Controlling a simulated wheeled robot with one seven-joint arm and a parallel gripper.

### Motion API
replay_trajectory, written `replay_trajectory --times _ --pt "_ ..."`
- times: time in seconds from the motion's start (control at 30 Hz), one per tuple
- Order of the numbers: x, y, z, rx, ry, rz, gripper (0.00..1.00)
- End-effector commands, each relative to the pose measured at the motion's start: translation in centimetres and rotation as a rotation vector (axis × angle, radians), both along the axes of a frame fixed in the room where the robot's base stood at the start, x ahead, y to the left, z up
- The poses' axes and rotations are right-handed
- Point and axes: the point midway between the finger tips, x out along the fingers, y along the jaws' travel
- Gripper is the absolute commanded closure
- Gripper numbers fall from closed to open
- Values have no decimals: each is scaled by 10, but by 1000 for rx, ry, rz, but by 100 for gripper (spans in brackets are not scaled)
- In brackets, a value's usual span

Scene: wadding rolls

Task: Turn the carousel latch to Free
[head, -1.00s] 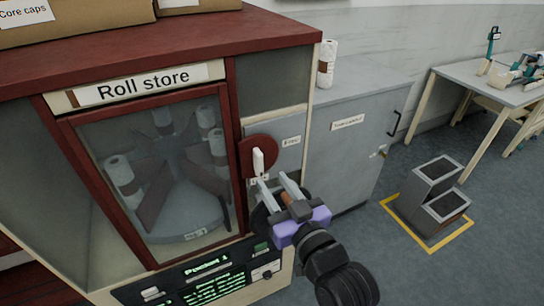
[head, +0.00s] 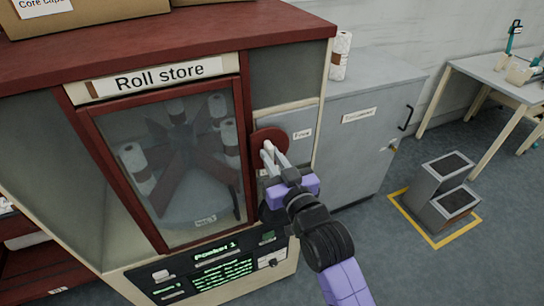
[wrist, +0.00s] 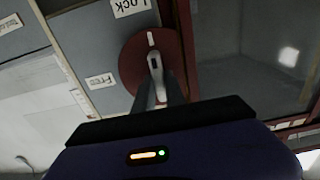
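The carousel latch is a pale handle (wrist: 155,63) on a round dark red disc (head: 267,139), to the right of the roll store's glass door. In the wrist view the handle lies between my two fingertips, which look closed in against its sides. My gripper (head: 273,152) covers most of the handle in the head view. A white mark shows on the disc's edge, towards the "Lock" label (wrist: 132,6) in the wrist view. The "Free" label (wrist: 101,80) is to the disc's left there, and right of it in the head view (head: 302,134).
The roll store (head: 85,185) has a glass door (head: 180,215) with several white rolls behind it. A lit green display (head: 215,270) is below. A grey cabinet (head: 365,150) with a roll (head: 340,55) on top stands to the right. Grey steps (head: 440,195) stand on open floor beyond.

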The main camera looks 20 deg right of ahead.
Motion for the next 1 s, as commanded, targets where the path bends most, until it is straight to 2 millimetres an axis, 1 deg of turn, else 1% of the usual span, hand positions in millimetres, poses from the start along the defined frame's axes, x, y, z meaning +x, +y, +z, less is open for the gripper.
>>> replay_trajectory --times 0.03,0.07,0.37,0.57,0.77,1.0 --pt "0 0 0 0 0 0 97" --pt "0 0 0 0 0 0 100" --pt "0 0 0 -10 0 0 100" --pt "0 1 -1 -73 -1 1 100" --pt "0 3 -1 -210 -1 2 100" --pt "0 4 -1 -432 -1 1 100"
